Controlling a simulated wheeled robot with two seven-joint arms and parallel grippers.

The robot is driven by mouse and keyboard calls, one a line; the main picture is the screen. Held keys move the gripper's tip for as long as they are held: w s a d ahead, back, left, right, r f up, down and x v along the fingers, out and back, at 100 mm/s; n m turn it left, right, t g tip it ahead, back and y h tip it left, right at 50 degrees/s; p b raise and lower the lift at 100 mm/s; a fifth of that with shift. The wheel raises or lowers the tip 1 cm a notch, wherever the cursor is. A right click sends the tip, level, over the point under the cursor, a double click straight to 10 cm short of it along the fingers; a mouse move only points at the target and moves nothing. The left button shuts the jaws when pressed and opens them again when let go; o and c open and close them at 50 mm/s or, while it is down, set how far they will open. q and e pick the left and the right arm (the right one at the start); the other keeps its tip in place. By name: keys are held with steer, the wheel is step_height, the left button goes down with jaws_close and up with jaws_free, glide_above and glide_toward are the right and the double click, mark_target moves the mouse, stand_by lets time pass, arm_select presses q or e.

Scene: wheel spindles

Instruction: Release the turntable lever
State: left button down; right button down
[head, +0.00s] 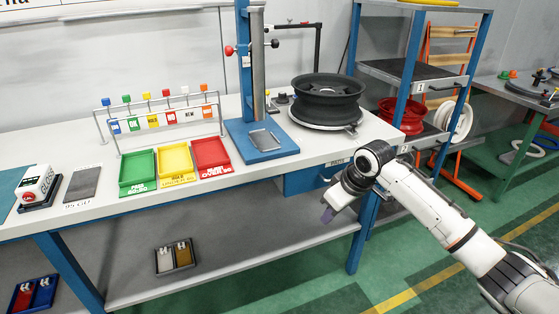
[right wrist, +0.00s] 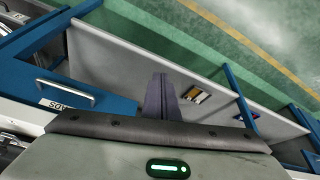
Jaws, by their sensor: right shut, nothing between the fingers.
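A dark wheel rim (head: 326,98) lies flat on the round light turntable (head: 318,124) at the right end of the white workbench. A small part shows at the turntable's right front edge; I cannot tell whether it is the lever. My right gripper (head: 328,215) is in front of the bench, below the level of its top, and points down and left. Its fingers are shut together and empty, as the right wrist view (right wrist: 161,98) also shows. It is apart from the turntable. My left gripper is not in view.
A blue drawer (head: 305,179) hangs under the bench top near my right gripper; its handle (right wrist: 65,91) shows in the right wrist view. A blue press stand (head: 262,142) and green, yellow and red trays (head: 174,178) are left of the turntable. A shelf rack (head: 409,60) stands right.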

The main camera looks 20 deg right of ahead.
steer(key=s+d+r, duration=0.1)
steer(key=d+r, duration=0.4)
steer(key=r, duration=0.6)
steer(key=s+d+r+m+g+p, duration=0.1)
steer(key=d+r, duration=0.4)
steer(key=r, duration=0.6)
steer(key=shift+r, duration=0.35)
steer(key=shift+s, duration=0.1)
